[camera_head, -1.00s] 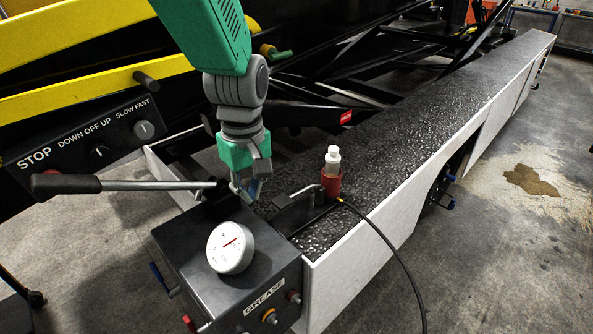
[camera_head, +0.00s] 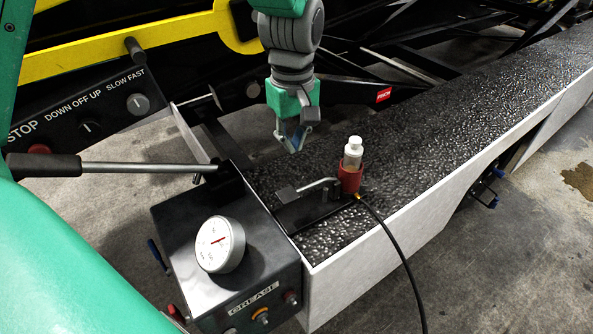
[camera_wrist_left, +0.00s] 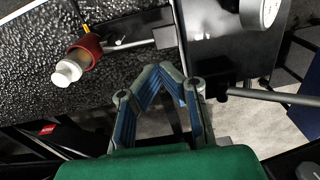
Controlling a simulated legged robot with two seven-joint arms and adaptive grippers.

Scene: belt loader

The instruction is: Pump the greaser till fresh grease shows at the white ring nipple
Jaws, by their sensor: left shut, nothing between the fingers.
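A dark box labelled GREASE (camera_head: 254,298) stands at the near end of the belt, with a white dial gauge (camera_head: 220,244) on top. A long metal lever with a black grip (camera_head: 44,166) reaches left from its back corner. Coloured nipples line its front: red (camera_head: 290,297), yellow-orange (camera_head: 262,318) and a pale one (camera_head: 230,331) cut by the frame edge. I cannot make out grease on it. My left gripper (camera_head: 293,148) hangs shut and empty above the belt, apart from the lever. Its fingertips meet in the wrist view (camera_wrist_left: 158,72). My right gripper is out of view.
A low black base with a small metal lever (camera_head: 318,184) and a red holder (camera_head: 351,179) with a white-capped bottle (camera_head: 353,152) sits on the belt. A black hose (camera_head: 398,251) runs from it over the side. A control panel (camera_head: 85,115) is behind left.

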